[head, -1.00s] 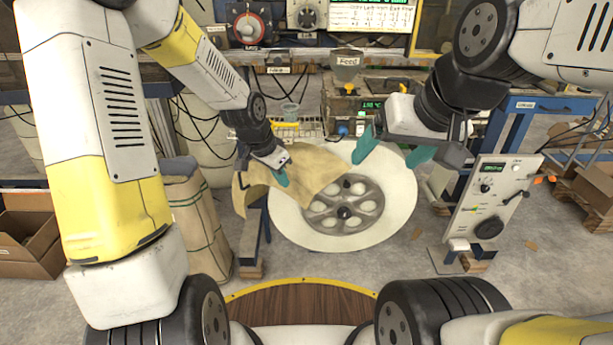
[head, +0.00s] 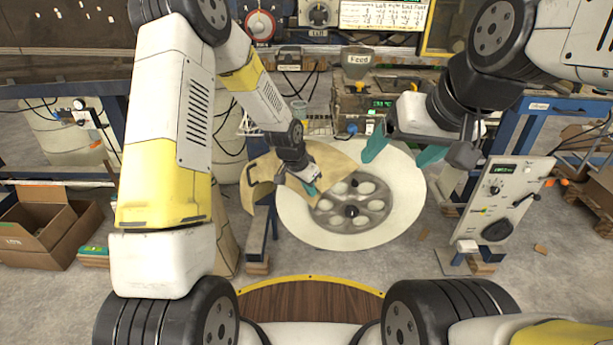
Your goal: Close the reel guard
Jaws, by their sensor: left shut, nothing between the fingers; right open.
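The reel (head: 405,217) is a large pale disc with a grey spoked hub (head: 350,208) in the middle of the head view. The reel guard (head: 332,160) is a curved tan cover over the upper left part of the reel. The lower right of the reel and most of the hub are uncovered. My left gripper (head: 312,189) is shut and empty at the guard's face, near its inner edge; whether it touches cannot be told. My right gripper (head: 402,156) is open and empty above the reel's upper right side.
A control panel (head: 504,198) with dials and a lever stands right of the reel. A Feed unit (head: 358,101) stands behind it. A blue-grey post (head: 258,233) stands at the reel's left. Cardboard boxes (head: 42,232) lie at far left. Floor in front of the reel is clear.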

